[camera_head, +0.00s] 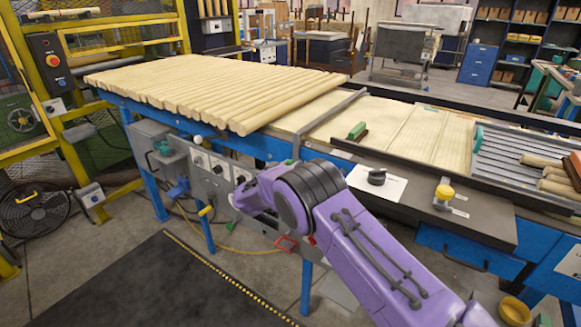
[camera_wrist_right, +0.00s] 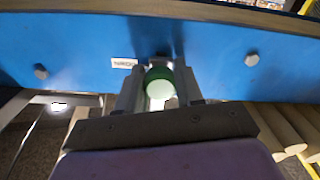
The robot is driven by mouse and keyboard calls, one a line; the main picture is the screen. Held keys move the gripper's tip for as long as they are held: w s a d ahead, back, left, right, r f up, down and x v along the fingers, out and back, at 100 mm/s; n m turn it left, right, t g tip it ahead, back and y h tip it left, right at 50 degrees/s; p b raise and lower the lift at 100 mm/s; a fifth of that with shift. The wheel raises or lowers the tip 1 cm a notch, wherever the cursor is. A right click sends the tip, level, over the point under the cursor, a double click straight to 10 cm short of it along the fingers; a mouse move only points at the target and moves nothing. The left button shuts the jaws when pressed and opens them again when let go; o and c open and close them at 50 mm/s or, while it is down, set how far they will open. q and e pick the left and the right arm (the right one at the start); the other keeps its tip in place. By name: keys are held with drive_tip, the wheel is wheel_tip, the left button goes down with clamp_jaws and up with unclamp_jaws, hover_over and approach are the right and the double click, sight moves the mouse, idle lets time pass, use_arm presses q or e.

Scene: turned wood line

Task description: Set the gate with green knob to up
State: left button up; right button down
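The green knob (camera_wrist_right: 160,84) shows in the right wrist view as a round green piece with a pale end, in front of a blue beam (camera_wrist_right: 215,62). A small white label (camera_wrist_right: 124,62) is beside it. My right gripper (camera_wrist_right: 160,92) has one finger on each side of the knob, very close to it. I cannot tell whether the fingers press on it. In the head view my purple right arm reaches the front of the line, its fingers hidden; a small green spot (camera_head: 288,162) shows just above the wrist. I cannot make out the gate's position. My left gripper is out of view.
Several wooden rods (camera_head: 215,88) lie on the bed at left. A grey bar (camera_head: 335,113) crosses the bed, with a green-handled brush (camera_head: 357,131) beside it. A grey control box (camera_head: 212,172), a yellow knob (camera_head: 444,192) and a black knob (camera_head: 377,177) are near my arm.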

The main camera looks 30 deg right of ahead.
wheel_tip(320, 180, up, 8)
drive_tip(key=p, duration=0.4)
drive_tip(key=shift+f+p, duration=0.1)
drive_tip(key=shift+p, duration=0.3)
drive_tip(key=shift+w+f, duration=0.1)
drive_tip(key=c, duration=0.8)
unclamp_jaws()
drive_tip(key=shift+o, duration=0.2)
drive_tip(key=shift+a, duration=0.1)
drive_tip(key=shift+s+a+f+b, duration=0.15)
drive_tip(key=shift+s+a+b, duration=0.05)
drive_tip(key=shift+a+b, duration=0.15)
drive_tip(key=b, duration=0.2)
approach(296, 141)
drive_tip(key=v, duration=0.3)
drive_tip(key=shift+a, duration=0.2)
